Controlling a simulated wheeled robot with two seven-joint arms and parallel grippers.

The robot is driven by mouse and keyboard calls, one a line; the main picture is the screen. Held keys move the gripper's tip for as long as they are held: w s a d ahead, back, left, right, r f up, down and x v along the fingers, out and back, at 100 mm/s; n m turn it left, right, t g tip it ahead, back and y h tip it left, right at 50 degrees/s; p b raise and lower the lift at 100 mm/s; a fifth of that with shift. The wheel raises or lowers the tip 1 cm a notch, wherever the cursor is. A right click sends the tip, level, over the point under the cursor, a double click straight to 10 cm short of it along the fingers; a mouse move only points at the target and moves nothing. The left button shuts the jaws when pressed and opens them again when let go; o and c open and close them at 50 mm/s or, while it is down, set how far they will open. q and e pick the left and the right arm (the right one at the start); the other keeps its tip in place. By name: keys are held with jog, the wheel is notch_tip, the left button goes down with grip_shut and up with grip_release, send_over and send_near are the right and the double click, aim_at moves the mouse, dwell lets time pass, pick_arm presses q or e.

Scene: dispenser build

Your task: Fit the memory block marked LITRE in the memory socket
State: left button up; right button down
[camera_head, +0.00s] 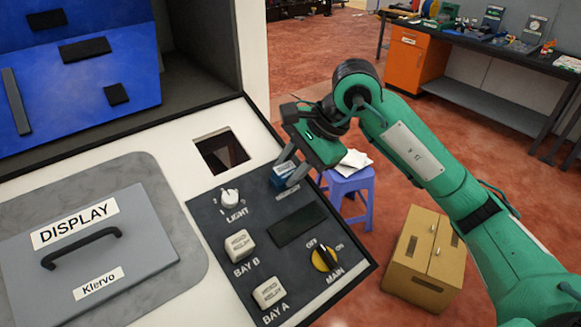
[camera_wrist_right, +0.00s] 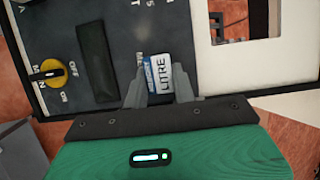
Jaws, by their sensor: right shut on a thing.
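My right gripper (camera_head: 292,175) reaches down over the upper right corner of the dark control panel (camera_head: 218,212). It is shut on the memory block marked LITRE (camera_wrist_right: 160,74), a small block with a blue and white label. The block also shows in the head view (camera_head: 284,176), at the panel's upper edge, just above a small unreadable label. In the wrist view it sits between the fingertips (camera_wrist_right: 160,88) over the panel. The memory socket is not seen clearly; the block and fingers cover that spot. I cannot tell whether the block is in it. My left gripper is not in view.
The panel bears a LIGHT knob (camera_head: 230,199), white BAY B (camera_head: 240,245) and BAY A (camera_head: 269,292) blocks, a dark rectangle (camera_head: 298,226) and a yellow MAIN switch (camera_head: 324,258). A square opening (camera_head: 221,152) lies left of my gripper. A purple stool (camera_head: 352,186) stands beyond.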

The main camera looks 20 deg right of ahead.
jog(key=shift+b, duration=0.45)
dwell(0.9)
jog(key=shift+f+b, duration=0.35)
jog(key=shift+b, duration=0.1)
dwell(0.4)
jog(key=shift+f, duration=0.2)
dwell(0.4)
jog(key=c, duration=1.3)
grip_release()
jog(key=shift+o, duration=1.2)
jog(key=shift+s, duration=0.2)
jog(key=shift+w+a, duration=0.1)
jog(key=shift+w, duration=0.35)
jog(key=shift+o, duration=1.3)
jog(key=shift+w+a, duration=0.1)
jog(key=shift+w, duration=0.05)
jog(key=shift+o, duration=1.1)
jog(key=shift+s+r, duration=0.15)
jog(key=shift+s, duration=0.15)
